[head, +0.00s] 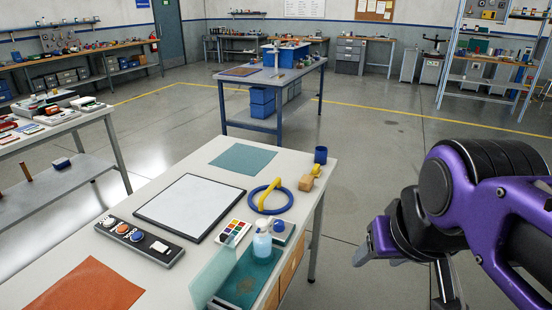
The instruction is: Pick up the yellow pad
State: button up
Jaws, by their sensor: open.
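No thing is plainly a yellow pad. Two yellow things lie at the right side of the near table: a yellow bar-like piece (268,194) over the blue ring (258,207), and a small yellow piece (316,170) touching or just behind a wooden block (306,183). At this size I cannot tell which is the pad. My gripper (412,270) is at the lower right, off the table's right edge, open, with nothing seen between its fingers. It is well apart from both yellow pieces.
The near table (180,181) also holds a white-faced panel (190,208), a button box (137,239), a spray bottle (262,241), an upright translucent sheet (212,270), a blue cup (321,155) and an orange mat (85,287). Floor right of the table is clear.

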aim_at(316, 171)
jog(key=k, duration=0.6)
jog(key=k+j+u, duration=0.1)
jog(key=k+u, duration=0.15)
jog(key=k, duration=0.4)
jog(key=u, duration=1.35)
jog(key=l+u, duration=0.3)
jog(key=i+l+u, duration=0.1)
jog(key=u, duration=0.2)
jog(key=l, duration=0.85)
jog(key=i+l, duration=0.15)
jog(key=l, duration=1.55)
jog(key=i, duration=0.05)
